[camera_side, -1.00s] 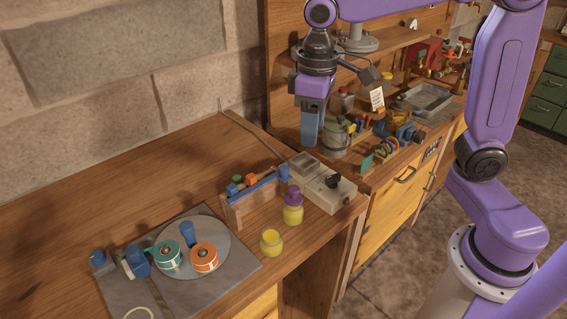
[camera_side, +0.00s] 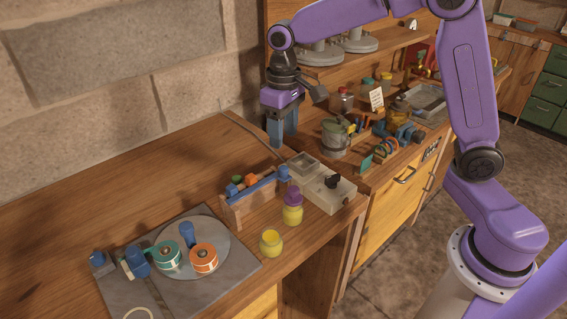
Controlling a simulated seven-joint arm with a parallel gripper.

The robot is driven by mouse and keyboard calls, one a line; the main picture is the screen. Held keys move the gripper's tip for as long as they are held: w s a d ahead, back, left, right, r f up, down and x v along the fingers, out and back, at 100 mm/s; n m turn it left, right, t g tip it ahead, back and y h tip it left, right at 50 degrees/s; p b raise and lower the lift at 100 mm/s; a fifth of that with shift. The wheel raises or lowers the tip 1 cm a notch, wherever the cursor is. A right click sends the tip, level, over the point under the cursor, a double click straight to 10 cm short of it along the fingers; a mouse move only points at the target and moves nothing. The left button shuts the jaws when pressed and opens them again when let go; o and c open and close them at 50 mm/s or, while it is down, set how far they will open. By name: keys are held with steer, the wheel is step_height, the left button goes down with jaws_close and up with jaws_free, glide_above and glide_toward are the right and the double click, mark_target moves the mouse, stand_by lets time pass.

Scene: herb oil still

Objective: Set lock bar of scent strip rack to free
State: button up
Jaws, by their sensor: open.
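The scent strip rack looks to be the small wooden rack (camera_side: 233,213) on the bench left of the middle. A blue bar (camera_side: 262,187), apparently its lock bar, lies along the rack's top edge, with a blue block (camera_side: 284,173) at its right end. Green, orange and blue pieces show behind the bar. I cannot tell which setting the bar is in. My gripper (camera_side: 282,142) points down with its blue fingers above and behind the rack's right end. It is apart from the rack and holds nothing that I can see.
A yellow jar with a purple lid (camera_side: 292,208) and a yellow jar (camera_side: 271,243) stand in front of the rack. A pale device (camera_side: 333,194) sits right of it. A metal pot (camera_side: 335,137) stands behind. A round plate (camera_side: 207,232) with tape rolls is at left.

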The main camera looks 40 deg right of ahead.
mark_target(284, 168)
step_height(284, 168, down, 9)
steer(key=shift+f, duration=0.2)
stand_by(0.3)
